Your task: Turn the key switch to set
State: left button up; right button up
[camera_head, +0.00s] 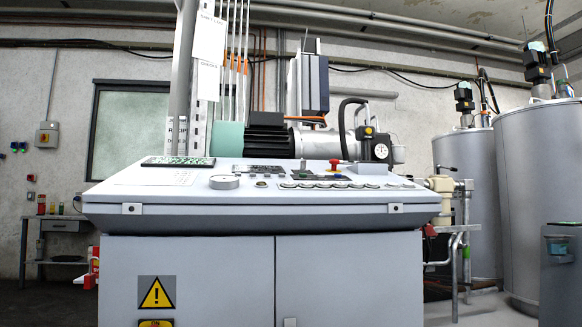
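A grey control console (150,207) stands in front of me with a sloped top panel. A small dark round fitting (262,184) sits on the panel, right of a round gauge (224,182). It may be the key switch, but it is too small to tell, and I cannot read its position. A red mushroom button (335,163) stands up on the panel, right of the middle. A row of round, pale-rimmed fittings (322,185) runs along the right half. Neither of my grippers is in view.
A motor and pump unit (312,141) stands behind the console. Large grey drums (542,190) and pipework (460,215) are at the right. A small workbench (60,224) stands at the far left. The space above the panel's front is clear.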

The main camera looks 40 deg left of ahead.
aim_at(303, 169)
jog(key=u, duration=0.9)
jog(key=i, duration=1)
jog(key=u, duration=1)
